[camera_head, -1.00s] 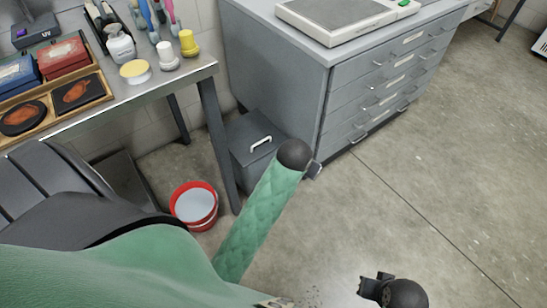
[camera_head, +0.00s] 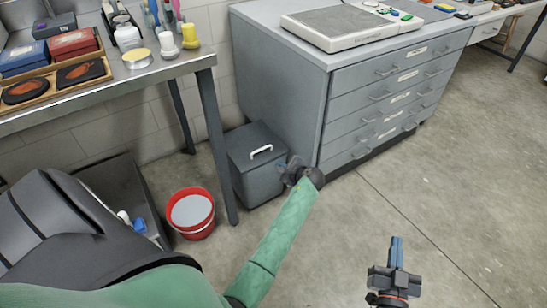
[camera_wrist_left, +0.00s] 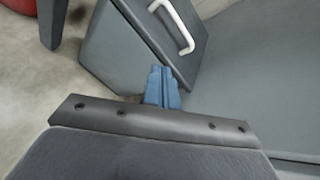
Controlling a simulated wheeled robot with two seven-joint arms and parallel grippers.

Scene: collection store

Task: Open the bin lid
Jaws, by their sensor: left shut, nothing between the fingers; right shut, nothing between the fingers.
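The grey bin (camera_head: 258,178) stands on the floor between the table leg and the drawer cabinet. Its dark lid (camera_head: 250,138) is closed, with a white handle (camera_head: 261,150) on top. In the left wrist view the lid (camera_wrist_left: 150,32) and its handle (camera_wrist_left: 183,28) show just beyond the fingers. My left gripper (camera_head: 284,168) is shut and empty, by the bin's right side, apart from the handle. Its blue fingers (camera_wrist_left: 162,88) are together in the left wrist view. My right gripper (camera_head: 396,250) is shut and empty over open floor at the lower right.
The grey drawer cabinet (camera_head: 345,110) stands close to the bin's right. The table leg (camera_head: 215,145) and a red bucket (camera_head: 191,214) are on its left. The table (camera_head: 150,85) carries boxes and bottles. The floor (camera_head: 440,170) at right is clear.

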